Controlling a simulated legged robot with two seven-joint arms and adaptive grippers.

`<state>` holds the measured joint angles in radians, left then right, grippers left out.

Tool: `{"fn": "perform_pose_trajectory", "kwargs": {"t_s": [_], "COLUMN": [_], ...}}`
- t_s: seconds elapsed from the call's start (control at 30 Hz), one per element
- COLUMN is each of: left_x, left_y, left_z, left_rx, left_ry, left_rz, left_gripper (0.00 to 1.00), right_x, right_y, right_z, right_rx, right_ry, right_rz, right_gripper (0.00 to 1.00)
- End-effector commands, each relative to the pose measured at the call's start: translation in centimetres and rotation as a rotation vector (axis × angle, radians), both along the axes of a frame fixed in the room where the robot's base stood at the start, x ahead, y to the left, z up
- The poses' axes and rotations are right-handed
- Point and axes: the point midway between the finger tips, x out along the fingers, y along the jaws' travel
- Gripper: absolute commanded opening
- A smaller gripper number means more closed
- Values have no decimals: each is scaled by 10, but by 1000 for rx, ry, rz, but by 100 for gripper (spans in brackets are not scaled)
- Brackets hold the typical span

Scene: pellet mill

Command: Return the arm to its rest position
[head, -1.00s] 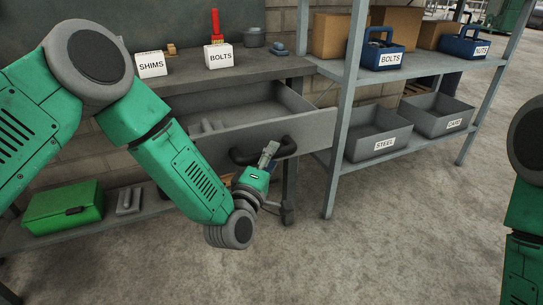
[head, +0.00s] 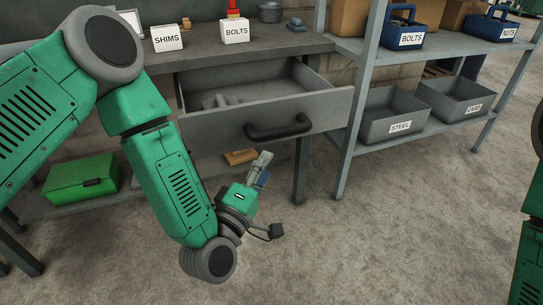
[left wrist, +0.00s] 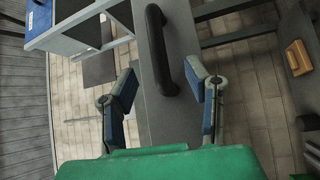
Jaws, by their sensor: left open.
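My left arm (head: 165,185) comes in from the left, green and grey, bent at the elbow. Its gripper (head: 262,170) is in front of the workbench, just below the drawer handle in the picture. In the left wrist view the two blue-padded fingers (left wrist: 166,88) are spread with nothing between them. The dark drawer handle (head: 278,128) shows beyond them in the wrist view (left wrist: 160,50), apart from the fingers.
A shelf rack (head: 365,85) with STEEL (head: 388,112) and another bin stands right. The floor in front is clear.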

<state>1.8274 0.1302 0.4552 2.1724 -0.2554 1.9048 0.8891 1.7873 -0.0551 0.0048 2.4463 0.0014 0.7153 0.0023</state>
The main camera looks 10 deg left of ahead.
Motion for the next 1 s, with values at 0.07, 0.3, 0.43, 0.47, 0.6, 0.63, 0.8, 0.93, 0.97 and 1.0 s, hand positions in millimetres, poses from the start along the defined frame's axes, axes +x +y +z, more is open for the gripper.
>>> {"fn": "perform_pose_trajectory", "kwargs": {"t_s": [0.07,0.3,0.43,0.47,0.6,0.63,0.8,0.93,0.97,1.0], "left_x": [-2,-3,-3,-3,-8,-12,-69,-143,-160,-183], "left_y": [1,1,0,0,-1,-2,13,53,64,78], "left_z": [-1,-1,0,0,-13,-21,-97,-149,-156,-163], "left_rx": [0,0,0,0,76,122,569,932,999,1078], "left_ry": [1,1,0,1,57,92,418,700,757,830], "left_rz": [0,0,0,0,-24,-39,-214,-425,-476,-542], "left_gripper": [43,43,43,43,43,43,43,43,43,43], "right_x": [0,1,2,2,2,2,2,2,2,2], "right_y": [0,0,0,0,0,0,0,0,0,0], "right_z": [0,-1,-1,-1,5,7,33,51,55,59], "right_rx": [0,0,0,0,0,0,0,0,0,0], "right_ry": [0,2,2,2,2,3,3,2,2,2], "right_rz": [0,0,0,0,0,0,0,0,0,0], "right_gripper": [40,40,40,40,40,40,40,40,40,40]}}
